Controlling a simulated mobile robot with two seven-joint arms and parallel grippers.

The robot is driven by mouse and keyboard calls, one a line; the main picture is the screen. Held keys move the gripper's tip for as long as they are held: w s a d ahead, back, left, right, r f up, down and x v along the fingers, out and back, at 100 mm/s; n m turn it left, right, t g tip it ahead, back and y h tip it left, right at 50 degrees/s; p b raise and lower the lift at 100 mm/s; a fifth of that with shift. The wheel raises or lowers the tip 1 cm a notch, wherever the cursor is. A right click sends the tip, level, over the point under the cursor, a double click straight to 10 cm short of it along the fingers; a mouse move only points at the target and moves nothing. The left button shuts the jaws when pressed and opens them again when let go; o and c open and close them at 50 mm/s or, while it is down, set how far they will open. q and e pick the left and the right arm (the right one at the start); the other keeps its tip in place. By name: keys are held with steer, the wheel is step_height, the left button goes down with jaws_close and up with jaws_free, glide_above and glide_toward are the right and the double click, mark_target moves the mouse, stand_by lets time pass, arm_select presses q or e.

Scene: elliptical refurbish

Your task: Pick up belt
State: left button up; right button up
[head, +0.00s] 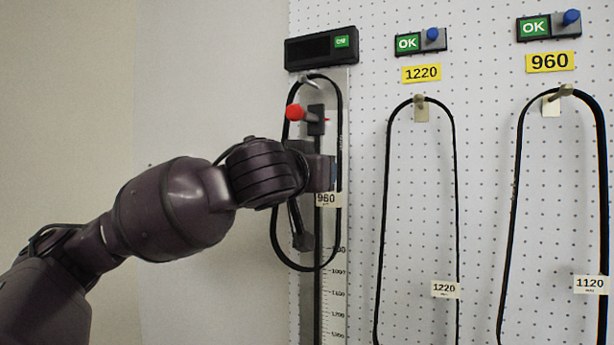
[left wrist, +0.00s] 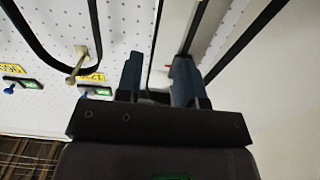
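A black belt loop with a white 960 tag (head: 326,199) hangs from a hook on the measuring station at the left of the pegboard, in the head view. A second black belt (head: 385,200) with a 1220 tag hangs under the yellow 1220 sign. A third belt (head: 514,190) with a 1120 tag hangs under the yellow 960 sign. My left gripper is in front of the 960-tagged belt, its fingertips mostly hidden in the head view. In the left wrist view the gripper (left wrist: 158,75) has its fingers apart, with a thin dark strand and a white patch showing between them.
The station has a dark display box (head: 321,47), a red knob (head: 294,113) and a vertical scale (head: 335,300). Green OK boxes (head: 407,43) with blue knobs sit above the other hooks. A plain wall fills the left side.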

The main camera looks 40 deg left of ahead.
arm_select(q)
steer(key=p+x, duration=0.2)
steer(key=x, duration=0.7)
steer(key=shift+w, duration=0.3)
steer(key=shift+d, duration=0.1)
steer(key=c, duration=0.6)
jaws_close()
arm_select(e)
step_height(320, 180, up, 2)
steer(key=shift+w+r, duration=0.1)
steer(key=shift+r, duration=0.15)
